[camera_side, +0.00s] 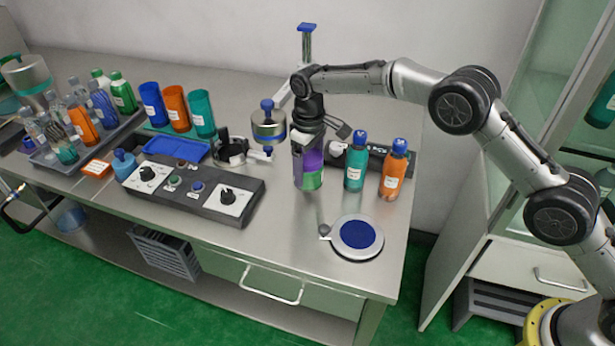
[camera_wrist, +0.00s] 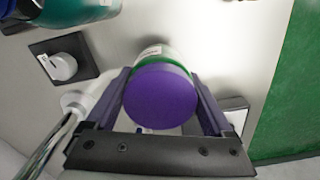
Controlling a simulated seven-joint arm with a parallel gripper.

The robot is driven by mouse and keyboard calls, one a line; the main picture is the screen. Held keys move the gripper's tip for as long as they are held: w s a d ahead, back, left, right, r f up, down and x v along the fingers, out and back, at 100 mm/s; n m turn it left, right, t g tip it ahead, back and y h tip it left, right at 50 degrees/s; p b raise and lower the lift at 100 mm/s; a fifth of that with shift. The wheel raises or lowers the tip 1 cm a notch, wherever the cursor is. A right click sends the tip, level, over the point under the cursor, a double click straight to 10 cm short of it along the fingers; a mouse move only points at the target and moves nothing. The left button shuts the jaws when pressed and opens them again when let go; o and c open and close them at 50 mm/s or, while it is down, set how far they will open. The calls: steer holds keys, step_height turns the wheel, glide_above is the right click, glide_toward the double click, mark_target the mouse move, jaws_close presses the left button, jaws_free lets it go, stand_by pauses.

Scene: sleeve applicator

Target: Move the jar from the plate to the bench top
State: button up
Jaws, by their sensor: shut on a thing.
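The jar (camera_side: 312,179) has a green body and a purple top, and it stands upright in my gripper (camera_side: 308,160) over the middle of the bench top (camera_side: 285,240). In the wrist view, the jar's round purple lid (camera_wrist: 160,97) lies between the two dark purple fingers of my gripper (camera_wrist: 162,88). A strip of green body and a white label show beyond the lid. I cannot tell whether the jar's base touches the bench. The round plate (camera_side: 357,235) with a blue face and silver rim is empty, at the front right of the bench, apart from the jar.
A teal bottle (camera_side: 355,170) and an orange bottle (camera_side: 393,175) stand just right of the jar. A control box (camera_side: 190,188) with knobs lies to the left. A metal applicator head (camera_side: 268,128) is behind. Bare bench lies between the control box and the plate.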

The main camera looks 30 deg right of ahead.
mark_target(308, 178)
steer(key=shift+w+a+f, duration=0.1)
steer(key=shift+w+f, duration=0.1)
steer(key=shift+f, duration=1.5)
steer(key=shift+f, duration=0.15)
steer(key=o, duration=1.4)
step_height(308, 178, up, 12)
steer(key=shift+r, duration=0.1)
